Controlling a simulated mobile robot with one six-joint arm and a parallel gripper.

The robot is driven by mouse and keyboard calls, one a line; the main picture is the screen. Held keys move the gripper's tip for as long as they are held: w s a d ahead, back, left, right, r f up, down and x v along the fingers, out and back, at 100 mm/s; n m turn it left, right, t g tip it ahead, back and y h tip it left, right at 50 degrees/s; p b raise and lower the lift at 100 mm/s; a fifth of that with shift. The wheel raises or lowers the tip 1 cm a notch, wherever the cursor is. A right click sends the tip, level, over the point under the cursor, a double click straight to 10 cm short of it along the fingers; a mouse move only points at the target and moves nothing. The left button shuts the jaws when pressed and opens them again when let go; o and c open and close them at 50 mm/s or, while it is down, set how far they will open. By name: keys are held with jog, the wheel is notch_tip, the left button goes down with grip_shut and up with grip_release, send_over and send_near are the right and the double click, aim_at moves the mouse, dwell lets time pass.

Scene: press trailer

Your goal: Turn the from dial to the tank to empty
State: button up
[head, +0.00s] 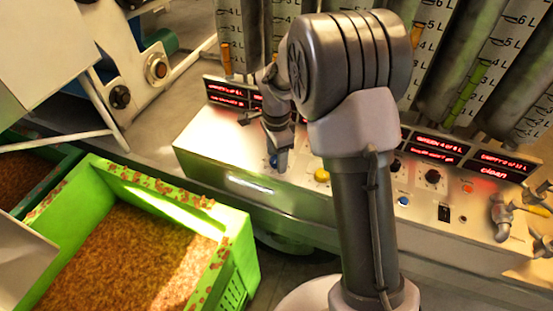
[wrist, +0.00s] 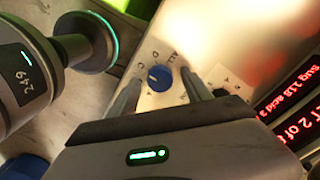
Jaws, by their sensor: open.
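A blue dial (wrist: 160,78) with a white pointer mark sits on a pale panel in the wrist view. Small letters ring it, one group looking like "ALL"; the rest are hard to read. My gripper (wrist: 161,82) is open, with one finger on each side of the dial; I cannot tell whether they touch it. In the head view, my gripper (head: 277,158) points down at the left part of the control panel (head: 205,140), with a bit of blue at its tips.
Graduated tanks (head: 430,50) stand behind the panel. A black knob (head: 432,176), yellow button (head: 322,175), blue button (head: 403,201) and metal taps (head: 500,215) are on it. A green crate (head: 245,262) of brown mash stands at front left. My arm hides the panel's middle.

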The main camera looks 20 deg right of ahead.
jog(key=shift+c, duration=0.5)
grip_shut()
jog(key=n+p, duration=0.2)
jog(key=n, duration=0.2)
jog(key=shift+r, duration=0.1)
jog(key=shift+n+p, duration=1.05)
jog(key=shift+n, duration=1.25)
